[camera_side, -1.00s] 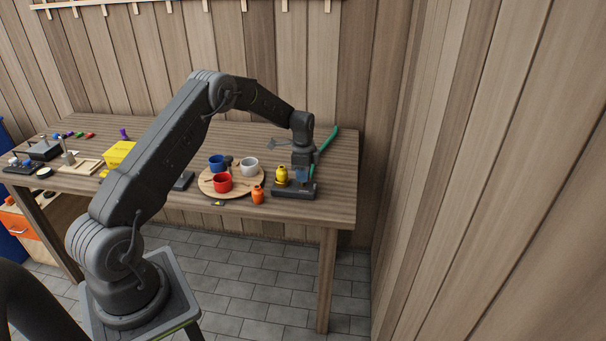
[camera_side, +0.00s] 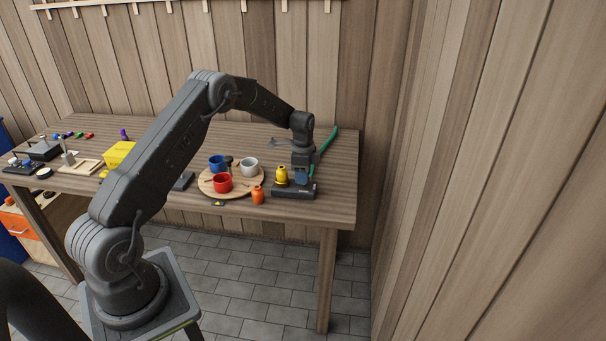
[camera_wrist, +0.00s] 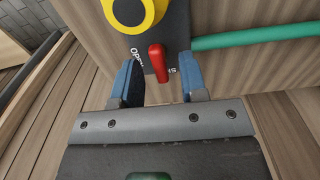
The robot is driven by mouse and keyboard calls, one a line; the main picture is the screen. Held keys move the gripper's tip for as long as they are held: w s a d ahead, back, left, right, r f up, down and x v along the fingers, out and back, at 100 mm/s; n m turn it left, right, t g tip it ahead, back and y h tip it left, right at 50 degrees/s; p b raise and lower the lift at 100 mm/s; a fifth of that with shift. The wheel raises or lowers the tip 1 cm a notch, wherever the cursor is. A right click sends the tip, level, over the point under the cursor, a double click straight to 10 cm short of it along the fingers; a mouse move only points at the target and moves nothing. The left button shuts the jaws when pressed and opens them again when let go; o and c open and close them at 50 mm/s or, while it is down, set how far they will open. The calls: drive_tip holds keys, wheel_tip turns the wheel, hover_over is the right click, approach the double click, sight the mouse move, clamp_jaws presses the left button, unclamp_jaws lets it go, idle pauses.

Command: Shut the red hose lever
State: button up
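The red hose lever (camera_wrist: 157,62) shows in the wrist view on a dark base plate (camera_wrist: 176,18) with the letters "OPEN" beside it; other lettering is partly covered. My gripper (camera_wrist: 160,78) is open, its two blue fingers on either side of the lever with gaps visible between. In the side view my gripper (camera_side: 301,174) is low over the dark base (camera_side: 292,191) at the right end of the bench, and the lever is hidden there. A yellow round part (camera_wrist: 138,10) sits on the plate beside the lever. The green hose (camera_wrist: 255,35) runs off to the right.
A round wooden board (camera_side: 246,188) holds red, blue and white cups. The wooden wall (camera_side: 480,170) rises at the right.

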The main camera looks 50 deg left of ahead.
wheel_tip(320, 180, up, 14)
idle(0.5)
drive_tip(key=shift+f, duration=0.1)
drive_tip(key=s+d+r+n+t, duration=0.3)
drive_tip(key=s+d+r+n, duration=0.1)
drive_tip(key=s+d+r, duration=1)
drive_tip(key=s+d+n+t, duration=0.1)
drive_tip(key=s+d+n, duration=0.1)
drive_tip(key=s+d, duration=0.3)
drive_tip(key=s+d+f+n+t, duration=0.1)
drive_tip(key=s+d+n, duration=0.2)
drive_tip(key=s, duration=1)
drive_tip(key=d, duration=0.2)
drive_tip(key=shift+d+f+t, duration=0.15)
drive_tip(key=shift+d+t, duration=0.15)
drive_tip(key=shift+d, duration=0.1)
